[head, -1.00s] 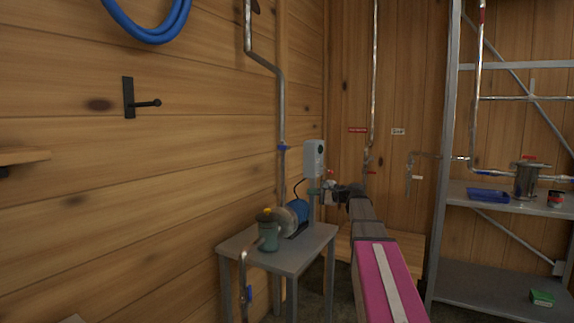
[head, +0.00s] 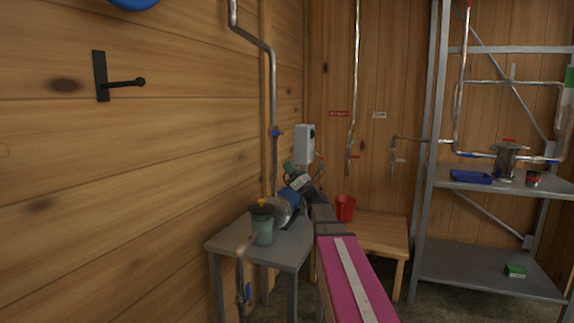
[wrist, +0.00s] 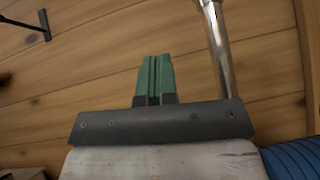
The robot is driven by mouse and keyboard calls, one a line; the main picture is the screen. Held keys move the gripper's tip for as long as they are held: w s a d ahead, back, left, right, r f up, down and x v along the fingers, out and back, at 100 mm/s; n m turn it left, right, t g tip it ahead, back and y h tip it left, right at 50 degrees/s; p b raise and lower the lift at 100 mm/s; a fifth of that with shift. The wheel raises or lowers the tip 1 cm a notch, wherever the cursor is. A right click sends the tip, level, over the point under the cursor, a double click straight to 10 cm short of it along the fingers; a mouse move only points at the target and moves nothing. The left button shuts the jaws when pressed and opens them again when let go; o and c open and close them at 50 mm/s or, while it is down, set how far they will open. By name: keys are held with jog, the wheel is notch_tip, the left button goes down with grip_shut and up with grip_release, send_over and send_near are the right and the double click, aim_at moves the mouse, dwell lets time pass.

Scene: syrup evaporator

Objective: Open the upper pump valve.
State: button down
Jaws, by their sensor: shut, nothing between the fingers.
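The upper pump valve shows as a small blue handle (head: 276,132) on the vertical metal pipe (head: 273,90) above the pump (head: 282,210). My gripper (head: 288,168) is below and slightly right of this handle, apart from it, with its green fingers pointing up. In the wrist view the green fingers (wrist: 155,80) are shut together and empty, with the bare pipe (wrist: 218,50) to their right. The valve handle is not in the wrist view. A lower blue handle (head: 248,292) sits on the pipe under the table.
The pump and a green jar (head: 262,228) stand on a small grey table (head: 225,243). A grey box (head: 304,142) is on the wall close behind my gripper. A red bucket (head: 345,207) stands on a wooden bench (head: 380,228). A metal shelf (head: 490,278) is at right.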

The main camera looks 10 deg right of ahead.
aim_at(278, 133)
jog(key=w+a+r, duration=0.4)
jog(key=r, duration=0.5)
jog(key=shift+r, duration=0.15)
